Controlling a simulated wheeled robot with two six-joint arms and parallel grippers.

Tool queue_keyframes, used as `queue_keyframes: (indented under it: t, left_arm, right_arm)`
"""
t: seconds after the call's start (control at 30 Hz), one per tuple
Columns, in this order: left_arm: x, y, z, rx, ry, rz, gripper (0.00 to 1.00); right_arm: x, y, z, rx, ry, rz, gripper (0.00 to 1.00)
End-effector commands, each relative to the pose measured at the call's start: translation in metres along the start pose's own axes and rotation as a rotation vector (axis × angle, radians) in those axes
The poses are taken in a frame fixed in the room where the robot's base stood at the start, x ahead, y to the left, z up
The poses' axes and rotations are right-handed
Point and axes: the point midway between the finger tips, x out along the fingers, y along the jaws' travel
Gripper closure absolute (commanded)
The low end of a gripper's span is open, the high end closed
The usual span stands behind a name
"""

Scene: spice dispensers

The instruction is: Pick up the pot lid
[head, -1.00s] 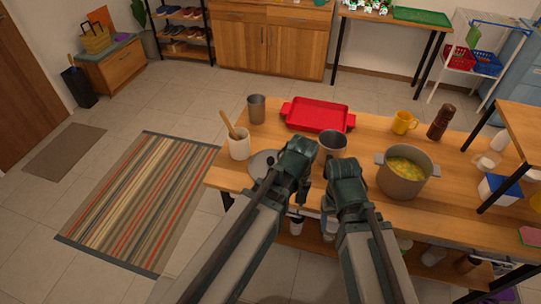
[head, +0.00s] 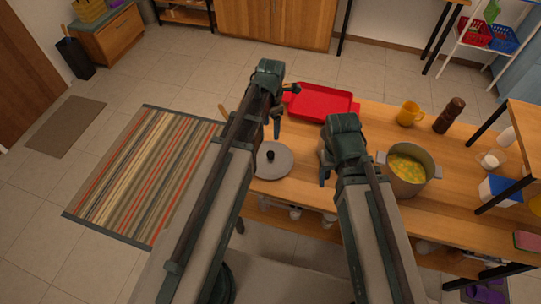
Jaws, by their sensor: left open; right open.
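The pot lid (head: 284,162) is a grey disc with a dark knob. It lies flat on the wooden table near its front left edge, and my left arm covers its left side. My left gripper (head: 280,108) is open and empty, beyond the lid and near the red tray. My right gripper (head: 338,168) is open, to the right of the lid and apart from it. The grey pot (head: 423,173) stands without a lid right of my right gripper, with yellow soup inside.
The red tray (head: 320,103) lies behind the lid. A yellow mug (head: 408,114) and a brown pepper mill (head: 449,116) stand at the back right. A raised wooden shelf (head: 525,125) stands at the right. The table between the lid and tray is partly hidden by my arms.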

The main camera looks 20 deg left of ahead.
Motion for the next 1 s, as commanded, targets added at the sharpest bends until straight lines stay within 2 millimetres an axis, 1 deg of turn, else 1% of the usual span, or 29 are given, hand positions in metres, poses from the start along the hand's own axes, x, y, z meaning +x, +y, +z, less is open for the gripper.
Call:
queue_keyframes:
  t: [0.17,0.27,0.6,0.7,0.8,1.0]
  left_arm:
    - [0.01,0.0,0.0,0.002,0.0,0.0,0.26]
    - [0.022,0.0,0.0,0.003,0.0,0.0,0.26]
    - [0.071,-0.001,0.0,0.004,0.0,0.0,0.26]
    - [0.083,-0.001,0.0,0.004,0.0,0.0,0.26]
    - [0.088,-0.001,0.0,0.005,0.0,0.0,0.26]
    - [0.087,-0.001,0.0,0.005,0.0,0.0,0.26]
  right_arm:
    - [0.01,-0.001,-0.001,0.0,0.0,0.0,0.32]
    - [0.021,-0.002,-0.001,0.0,0.0,0.0,0.32]
    - [0.07,-0.007,-0.004,0.001,0.0,0.0,0.32]
    - [0.082,-0.008,-0.005,0.001,0.0,0.0,0.32]
    - [0.087,-0.008,-0.005,0.001,0.0,0.0,0.32]
    - [0.086,-0.008,-0.005,0.001,0.0,0.0,0.32]
